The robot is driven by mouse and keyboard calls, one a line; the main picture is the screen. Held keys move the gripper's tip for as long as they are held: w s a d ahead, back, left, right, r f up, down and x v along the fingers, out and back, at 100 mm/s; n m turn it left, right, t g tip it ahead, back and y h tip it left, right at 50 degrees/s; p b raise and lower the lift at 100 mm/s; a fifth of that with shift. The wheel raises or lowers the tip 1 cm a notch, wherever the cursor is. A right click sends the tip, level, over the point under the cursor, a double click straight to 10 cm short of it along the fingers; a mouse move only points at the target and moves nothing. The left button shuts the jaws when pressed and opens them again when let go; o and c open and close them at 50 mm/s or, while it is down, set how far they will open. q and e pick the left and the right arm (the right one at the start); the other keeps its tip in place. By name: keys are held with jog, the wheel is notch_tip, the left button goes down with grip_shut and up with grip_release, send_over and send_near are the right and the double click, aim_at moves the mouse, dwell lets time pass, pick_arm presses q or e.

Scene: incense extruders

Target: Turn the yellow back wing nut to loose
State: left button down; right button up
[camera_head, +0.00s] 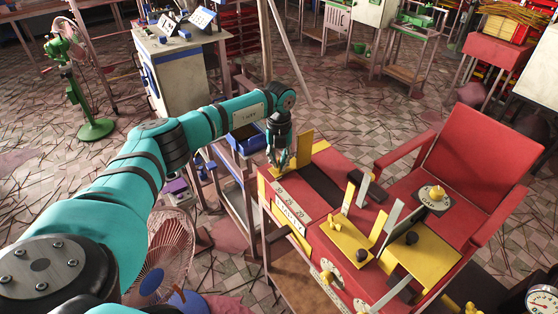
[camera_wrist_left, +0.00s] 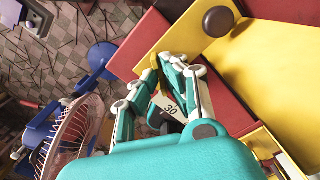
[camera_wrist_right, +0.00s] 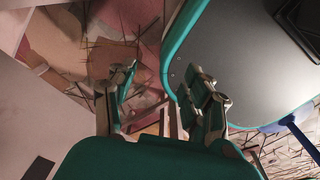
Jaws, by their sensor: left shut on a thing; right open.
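My left gripper (camera_head: 278,163) reaches the back left corner of the red machine (camera_head: 321,161). Its fingers are shut at a small yellow part, taken to be the yellow back wing nut (camera_wrist_left: 154,63), which shows only as a sliver in the left wrist view. The fingers hide most of it, so its angle cannot be told. The left fingers also show in the left wrist view (camera_wrist_left: 176,64), with a white label reading 30 (camera_wrist_left: 171,108) between them. My right gripper (camera_wrist_right: 160,80) is open and empty in the right wrist view, and it is out of the head view.
An upright yellow plate (camera_head: 305,148) stands close right of the left gripper. A pink fan (camera_head: 172,252) stands below my left arm.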

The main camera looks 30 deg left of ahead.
aim_at(279, 163)
pick_arm(q)
jog(key=c, duration=1.5)
grip_release()
jog(key=shift+o, duration=0.2)
jog(key=shift+r, duration=0.15)
notch_tip(279, 163, up, 12)
